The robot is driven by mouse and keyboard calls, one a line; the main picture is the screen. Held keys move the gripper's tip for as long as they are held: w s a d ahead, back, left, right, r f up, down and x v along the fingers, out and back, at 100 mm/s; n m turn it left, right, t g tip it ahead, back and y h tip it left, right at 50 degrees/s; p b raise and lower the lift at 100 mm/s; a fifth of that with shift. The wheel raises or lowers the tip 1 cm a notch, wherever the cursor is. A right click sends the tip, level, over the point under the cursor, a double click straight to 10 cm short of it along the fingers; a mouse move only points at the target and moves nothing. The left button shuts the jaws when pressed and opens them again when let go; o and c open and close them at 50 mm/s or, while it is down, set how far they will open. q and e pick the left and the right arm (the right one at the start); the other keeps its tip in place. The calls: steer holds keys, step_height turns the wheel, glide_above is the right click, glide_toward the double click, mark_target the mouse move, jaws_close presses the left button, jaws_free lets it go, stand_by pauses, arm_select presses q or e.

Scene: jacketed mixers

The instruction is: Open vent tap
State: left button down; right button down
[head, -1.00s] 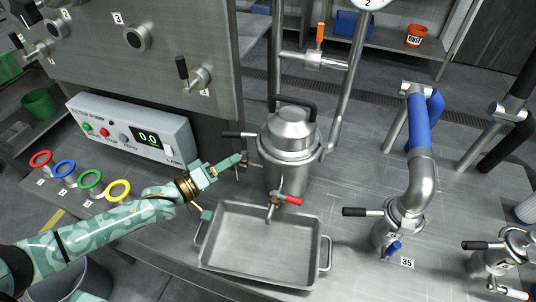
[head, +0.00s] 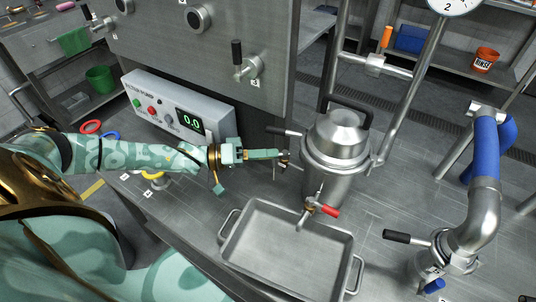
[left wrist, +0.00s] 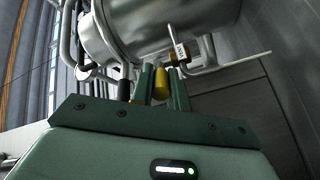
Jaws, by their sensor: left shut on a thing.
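The steel jacketed vessel (head: 335,150) stands in the middle of the bench. My right gripper is not in view.
A steel tray (head: 286,250) sits in front of the vessel, below a red-handled tap (head: 325,209). A black handle (head: 285,131) juts out just above my left fingertips. The control box (head: 180,112) stands behind my forearm. A blue-sleeved pipe (head: 486,150) rises at right.

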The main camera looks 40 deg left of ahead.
arm_select(q)
steer(key=c, duration=1.4)
jaws_free()
steer(key=shift+o, duration=0.2)
steer(key=p+v, duration=0.1)
steer(key=v, duration=1.5)
steer(key=shift+s+a, duration=0.15)
